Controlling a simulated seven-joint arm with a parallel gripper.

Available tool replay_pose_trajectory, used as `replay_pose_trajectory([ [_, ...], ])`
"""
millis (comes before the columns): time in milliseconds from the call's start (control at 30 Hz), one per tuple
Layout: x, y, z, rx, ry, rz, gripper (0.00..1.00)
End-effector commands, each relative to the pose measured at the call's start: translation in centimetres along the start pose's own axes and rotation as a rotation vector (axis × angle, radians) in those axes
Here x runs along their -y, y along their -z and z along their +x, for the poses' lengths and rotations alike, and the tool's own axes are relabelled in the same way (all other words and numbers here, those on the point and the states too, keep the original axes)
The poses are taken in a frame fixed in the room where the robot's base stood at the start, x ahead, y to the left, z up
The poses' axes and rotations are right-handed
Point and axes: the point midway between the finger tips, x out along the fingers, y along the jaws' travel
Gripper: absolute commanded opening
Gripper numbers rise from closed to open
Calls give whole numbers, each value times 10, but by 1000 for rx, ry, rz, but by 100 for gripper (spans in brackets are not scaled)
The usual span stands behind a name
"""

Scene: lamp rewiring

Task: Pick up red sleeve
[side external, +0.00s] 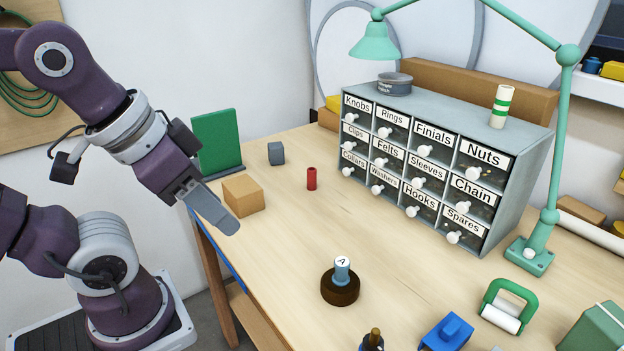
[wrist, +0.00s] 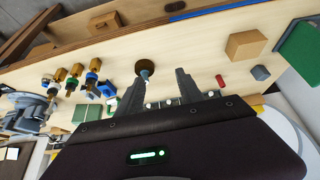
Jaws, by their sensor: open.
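The red sleeve (side external: 311,179) is a small upright red cylinder on the wooden bench, left of the drawer cabinet. It also shows in the wrist view (wrist: 220,81), to the right of the fingers and apart from them. My gripper (side external: 220,221) hangs over the bench's left edge near a tan block, to the left of the sleeve. In the wrist view its two fingers (wrist: 156,89) stand apart with nothing held between them.
A tan block (side external: 243,196), a grey block (side external: 276,153) and a green panel (side external: 218,142) stand left of the sleeve. The labelled drawer cabinet (side external: 520,140) stands behind right. A dark round base with a blue post (side external: 340,286) is in front. Bench between is clear.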

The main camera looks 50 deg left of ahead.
Motion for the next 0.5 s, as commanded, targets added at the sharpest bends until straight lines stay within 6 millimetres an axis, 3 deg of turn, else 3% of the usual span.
replay_pose_trajectory([
  [333,4,4,2,17,15,27,48],
  [433,26,24,15,112,91,171,48],
  [500,52,48,34,221,175,350,48],
])
